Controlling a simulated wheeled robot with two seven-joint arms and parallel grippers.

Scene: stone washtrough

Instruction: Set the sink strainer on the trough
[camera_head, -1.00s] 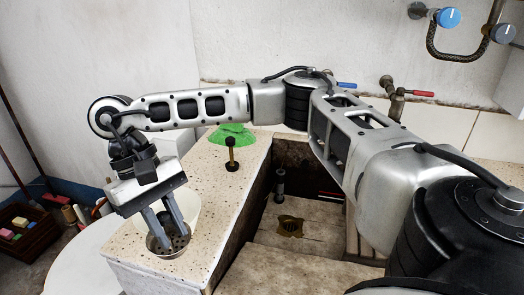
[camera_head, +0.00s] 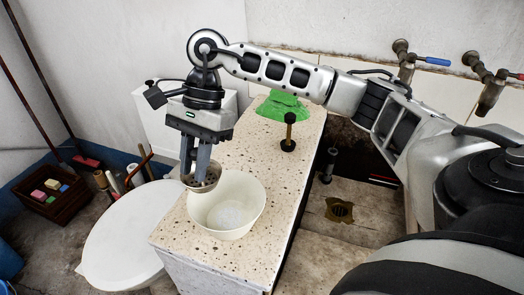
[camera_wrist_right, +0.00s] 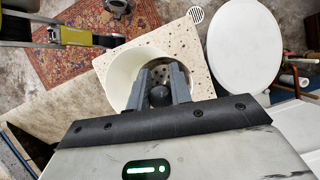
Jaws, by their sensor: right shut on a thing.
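The sink strainer (camera_head: 208,178) is a grey perforated metal cup. My right gripper (camera_head: 198,172) is shut on it and points down. It holds the strainer by the left rear rim of a white bowl (camera_head: 228,213); I cannot tell whether they touch. The bowl stands on the speckled stone top of the trough (camera_head: 238,254). In the right wrist view, the strainer's dark knob (camera_wrist_right: 160,96) lies between the fingers, with the bowl (camera_wrist_right: 122,72) behind. The trough's sunken basin (camera_head: 365,199) has a brownish drain fitting (camera_head: 339,210). My left gripper is not in view.
Taps (camera_head: 487,95) project from the wall. A round white lid (camera_head: 130,235) stands left of the trough. A crate (camera_head: 52,196) sits on the floor. The ledge's front is bare.

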